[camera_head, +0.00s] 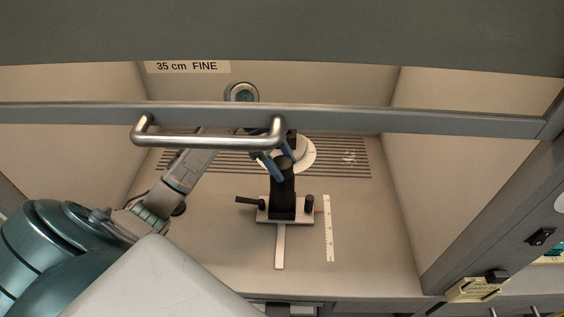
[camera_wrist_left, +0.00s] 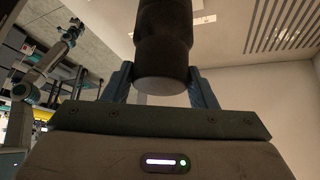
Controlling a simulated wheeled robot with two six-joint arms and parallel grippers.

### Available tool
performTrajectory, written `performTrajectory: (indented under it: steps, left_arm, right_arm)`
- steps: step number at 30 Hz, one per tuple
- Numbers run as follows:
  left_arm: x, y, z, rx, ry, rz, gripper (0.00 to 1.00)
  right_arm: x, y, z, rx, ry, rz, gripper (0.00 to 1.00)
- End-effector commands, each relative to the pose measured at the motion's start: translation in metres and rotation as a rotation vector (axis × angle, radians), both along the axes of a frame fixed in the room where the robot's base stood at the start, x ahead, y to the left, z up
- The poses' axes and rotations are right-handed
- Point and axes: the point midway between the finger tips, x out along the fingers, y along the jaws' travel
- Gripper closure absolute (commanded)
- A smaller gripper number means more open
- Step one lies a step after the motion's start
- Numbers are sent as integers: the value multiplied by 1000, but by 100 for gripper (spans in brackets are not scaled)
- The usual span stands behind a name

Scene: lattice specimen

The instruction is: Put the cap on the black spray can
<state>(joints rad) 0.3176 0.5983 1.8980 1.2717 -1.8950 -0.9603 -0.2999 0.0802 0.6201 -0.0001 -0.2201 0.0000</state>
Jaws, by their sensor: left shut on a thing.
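The black spray can (camera_head: 283,203) stands upright in a white-based fixture (camera_head: 265,216) on the cabinet floor. My left gripper (camera_head: 286,168) reaches in from the left and is at the can's top. Its blue fingers are shut on a dark cap (camera_head: 285,166). In the left wrist view, the left gripper (camera_wrist_left: 160,72) has one finger on each side of the cap (camera_wrist_left: 164,80), whose round end faces the camera. A dark body continues beyond it, roughly in line. I cannot tell whether the cap is fully seated. My right gripper is not in view.
The sash bar with its metal handle (camera_head: 207,142) crosses in front of my left arm. A white disc (camera_head: 304,153) lies behind the can. A ruler (camera_head: 328,228) lies right of the fixture. A slotted grille (camera_head: 345,157) runs along the back. The floor at right is clear.

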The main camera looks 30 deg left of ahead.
Motion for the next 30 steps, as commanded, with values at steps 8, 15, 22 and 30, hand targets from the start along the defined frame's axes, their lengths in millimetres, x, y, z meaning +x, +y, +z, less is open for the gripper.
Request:
performTrajectory:
  steps: [8, 15, 22, 30]
  left_arm:
    - [-1, 0, -2, 0, 5, 0, 36]
    - [0, 0, -1, 0, 3, 1, 23]
    - [0, 0, -1, 0, 1, 0, 1]
    - [0, 0, 0, 0, 1, 0, 1]
  right_arm:
    - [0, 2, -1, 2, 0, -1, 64]
    - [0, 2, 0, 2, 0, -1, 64]
    - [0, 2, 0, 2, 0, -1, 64]
    - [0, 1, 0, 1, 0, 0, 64]
